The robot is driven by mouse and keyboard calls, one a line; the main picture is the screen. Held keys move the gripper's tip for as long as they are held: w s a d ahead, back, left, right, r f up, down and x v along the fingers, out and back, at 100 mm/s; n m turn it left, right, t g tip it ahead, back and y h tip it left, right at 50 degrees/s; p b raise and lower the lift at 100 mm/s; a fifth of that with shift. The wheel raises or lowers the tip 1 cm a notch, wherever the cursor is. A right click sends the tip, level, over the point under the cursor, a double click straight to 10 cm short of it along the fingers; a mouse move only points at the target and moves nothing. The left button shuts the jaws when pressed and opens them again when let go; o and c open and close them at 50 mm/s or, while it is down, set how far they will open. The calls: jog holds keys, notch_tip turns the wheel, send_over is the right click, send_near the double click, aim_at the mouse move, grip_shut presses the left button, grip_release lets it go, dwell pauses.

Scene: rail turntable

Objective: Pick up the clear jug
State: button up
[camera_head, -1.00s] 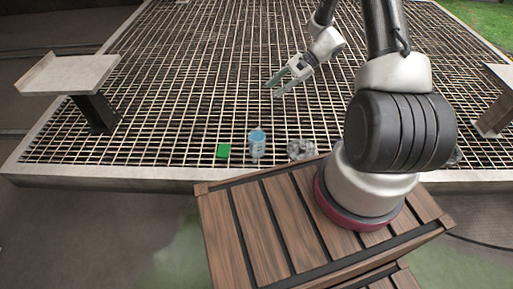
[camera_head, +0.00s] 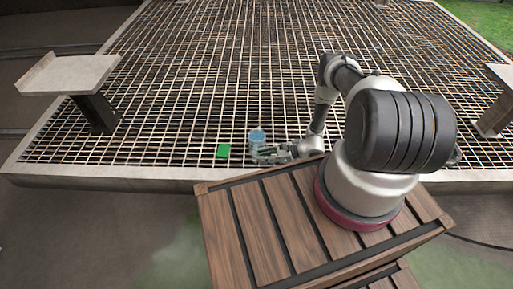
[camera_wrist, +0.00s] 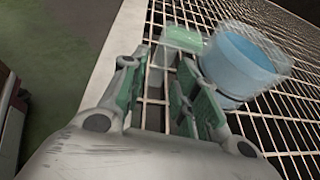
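A clear container with blue in it (camera_head: 257,139), which looks like the clear jug, stands upright on the metal grating near its front edge. In the wrist view it is the blurred blue container (camera_wrist: 240,65), just beyond and right of the fingers. My gripper (camera_head: 264,156) is low over the grating, overlapping the container's lower part in the head view. In the wrist view my gripper (camera_wrist: 158,85) is open, with only grating showing between its green-padded fingers. I cannot tell whether a finger touches the container.
A concrete edge (camera_head: 120,178) runs along the front of the grating. The grating behind is clear. Pale raised slabs stand at left (camera_head: 70,74) and right.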

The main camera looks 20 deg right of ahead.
jog(key=x, duration=0.4)
jog(key=shift+w+a, duration=0.1)
jog(key=shift+a, duration=0.1)
grip_shut()
jog(key=shift+r, duration=0.1)
